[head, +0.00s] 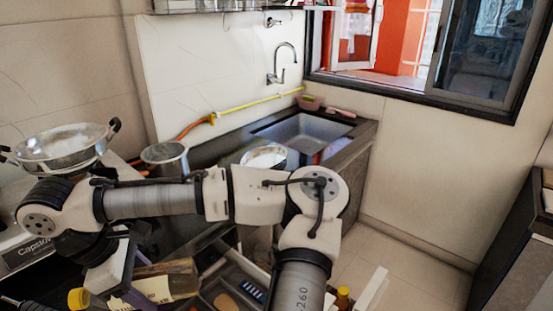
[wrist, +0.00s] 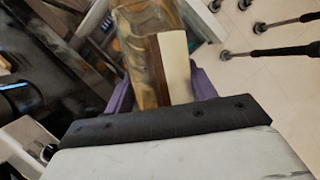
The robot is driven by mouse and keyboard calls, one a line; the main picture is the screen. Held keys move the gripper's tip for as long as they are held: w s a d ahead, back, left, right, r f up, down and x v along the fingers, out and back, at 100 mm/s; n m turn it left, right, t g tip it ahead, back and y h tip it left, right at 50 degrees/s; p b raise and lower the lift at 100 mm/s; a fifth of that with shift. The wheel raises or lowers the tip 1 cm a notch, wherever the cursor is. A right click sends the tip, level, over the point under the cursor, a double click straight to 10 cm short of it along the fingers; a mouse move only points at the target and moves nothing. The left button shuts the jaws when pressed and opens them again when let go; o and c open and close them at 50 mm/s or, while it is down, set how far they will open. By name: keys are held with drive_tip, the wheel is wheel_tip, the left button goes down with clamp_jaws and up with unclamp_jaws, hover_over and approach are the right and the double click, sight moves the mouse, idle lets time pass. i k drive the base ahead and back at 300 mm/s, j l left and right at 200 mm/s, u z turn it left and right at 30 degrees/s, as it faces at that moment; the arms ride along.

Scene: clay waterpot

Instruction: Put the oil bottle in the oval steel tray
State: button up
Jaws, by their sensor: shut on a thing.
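The oil bottle (head: 180,279) is clear with golden oil, a pale label and a yellow cap. It lies tilted almost flat at the lower left of the head view, cap toward the left. My gripper (wrist: 160,92) is shut on it; the purple fingers sit either side of the bottle (wrist: 137,28) in the wrist view. A shiny steel dish (head: 264,154) on the counter by the sink may be the oval steel tray. My arm hides its front part, so its full shape cannot be told.
An open drawer (head: 225,288) with small items lies below my arm. A steel pan with black handles (head: 62,146) and a steel pot (head: 165,158) stand at left. The sink (head: 305,133) is at the back. Floor (head: 400,255) at right is clear.

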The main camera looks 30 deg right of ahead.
sight(274, 161)
drive_tip(key=k+l, duration=0.15)
drive_tip(key=l, duration=0.25)
drive_tip(key=k+l, duration=0.15)
drive_tip(key=l, duration=1.1)
drive_tip(key=i+l, duration=0.1)
drive_tip(key=l, duration=0.3)
drive_tip(key=i+l, duration=0.1)
drive_tip(key=l, duration=0.3)
drive_tip(key=i+l, duration=0.45)
drive_tip(key=l, duration=0.1)
